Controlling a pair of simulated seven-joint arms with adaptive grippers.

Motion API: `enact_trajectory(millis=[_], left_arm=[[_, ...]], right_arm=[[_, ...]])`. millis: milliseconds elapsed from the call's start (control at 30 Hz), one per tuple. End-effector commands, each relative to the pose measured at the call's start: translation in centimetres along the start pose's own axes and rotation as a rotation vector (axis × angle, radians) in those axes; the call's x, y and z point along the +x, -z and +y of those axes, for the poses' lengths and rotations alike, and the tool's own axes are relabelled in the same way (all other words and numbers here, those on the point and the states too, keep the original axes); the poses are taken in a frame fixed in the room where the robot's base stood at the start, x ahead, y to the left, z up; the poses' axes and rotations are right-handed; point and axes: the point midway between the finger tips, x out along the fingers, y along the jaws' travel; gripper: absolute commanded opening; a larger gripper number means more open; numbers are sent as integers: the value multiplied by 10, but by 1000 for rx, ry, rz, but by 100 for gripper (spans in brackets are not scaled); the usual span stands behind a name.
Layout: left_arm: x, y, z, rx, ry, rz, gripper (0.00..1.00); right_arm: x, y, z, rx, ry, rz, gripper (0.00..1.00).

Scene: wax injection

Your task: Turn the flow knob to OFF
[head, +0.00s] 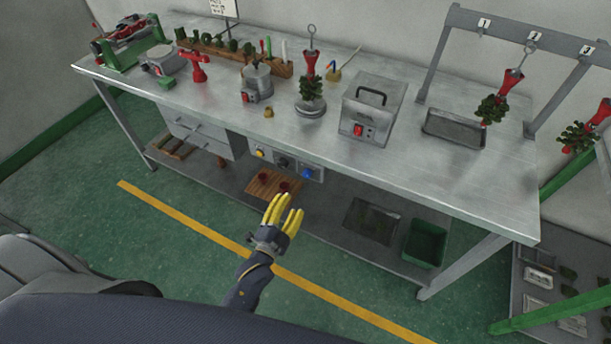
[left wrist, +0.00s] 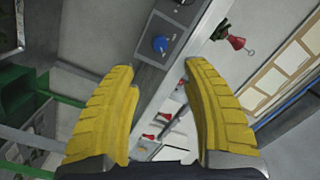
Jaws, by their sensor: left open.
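A grey control panel (head: 270,158) is set under the front edge of the workbench. It carries a yellow knob (head: 260,152), a dark knob (head: 282,162) and a blue knob (head: 307,173). Their labels are too small to read, so I cannot tell which is the flow knob. My left gripper (head: 286,204), with yellow ribbed fingers, is open and empty, in front of and below the panel, apart from it. In the left wrist view the blue knob (left wrist: 160,44) shows just beyond the gap between the open fingertips (left wrist: 158,68). My right gripper is not in view.
The workbench top (head: 220,110) carries a grey box with a handle (head: 372,110), a metal tray (head: 454,128) and red-handled wax trees. The lower shelf holds a wooden board (head: 262,186) and a green bin (head: 425,243). The floor before the panel is clear.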

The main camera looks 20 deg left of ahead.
Motion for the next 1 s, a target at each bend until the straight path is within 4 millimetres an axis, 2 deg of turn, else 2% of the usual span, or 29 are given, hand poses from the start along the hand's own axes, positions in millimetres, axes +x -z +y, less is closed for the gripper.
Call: enact_trajectory(millis=[200, 533, 800, 1000], left_arm=[[42, 0, -1, 0, 2, 1, 48], [97, 0, 0, -1, 0, 0, 48], [122, 0, 1, -1, -1, -1, 48], [128, 0, 1, -1, -1, -1, 48]], right_arm=[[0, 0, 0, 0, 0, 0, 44], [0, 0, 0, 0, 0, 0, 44], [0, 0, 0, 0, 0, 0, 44], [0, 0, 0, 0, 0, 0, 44]])
